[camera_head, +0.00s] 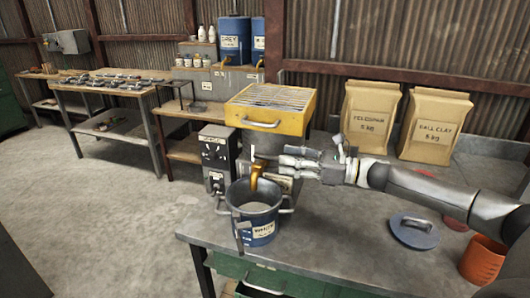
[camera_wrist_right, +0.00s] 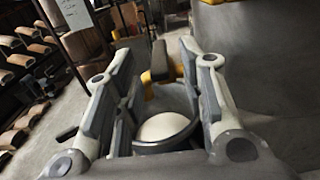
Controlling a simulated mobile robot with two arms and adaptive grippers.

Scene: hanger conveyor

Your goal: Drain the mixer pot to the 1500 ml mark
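The mixer pot (camera_head: 268,143) is a grey vessel under a yellow grated top (camera_head: 271,104), at the back edge of the bench. A yellow drain spout (camera_head: 255,179) points down from it, and also shows in the right wrist view (camera_wrist_right: 150,84). A dark lever (camera_wrist_right: 160,62) stands by the spout. Below is a blue two-handled bucket (camera_head: 262,232) with pale liquid (camera_wrist_right: 165,127) inside. My right gripper (camera_head: 286,160) is beside the spout, fingers apart, with the lever between or just beyond the fingertips; contact is unclear. My left gripper is out of view. No level mark is readable.
A switch box (camera_head: 214,158) stands left of the mixer. Two paper sacks (camera_head: 372,117) are at the back. A blue lid (camera_head: 414,231) and an orange container (camera_head: 482,259) lie to the right. Bare bench (camera_head: 340,235) lies right of the bucket.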

